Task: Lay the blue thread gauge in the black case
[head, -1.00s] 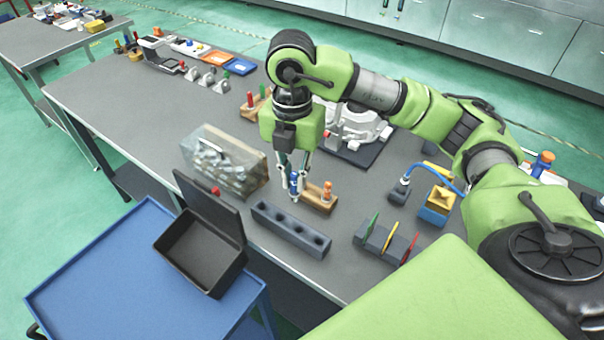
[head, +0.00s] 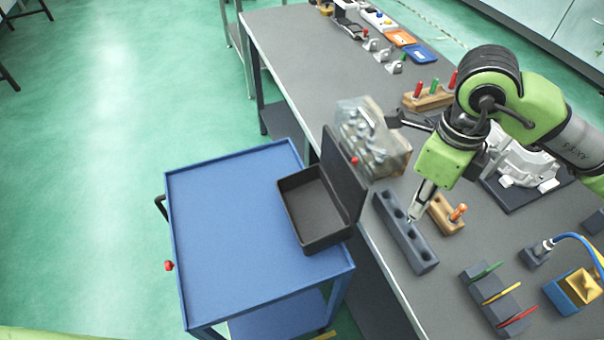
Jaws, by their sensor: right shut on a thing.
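The black case (head: 313,208) lies open on the blue trolley, its lid raised on the right side, and it looks empty. An orange-handled gauge (head: 458,212) stands in the wooden stand. My left gripper is not in view.
The blue trolley (head: 220,220) has free room left of the case. A clear box of parts (head: 372,140) stands behind the grey block. A slotted block with coloured gauges (head: 488,290) and a blue-yellow box (head: 572,290) stand on the bench (head: 290,60).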

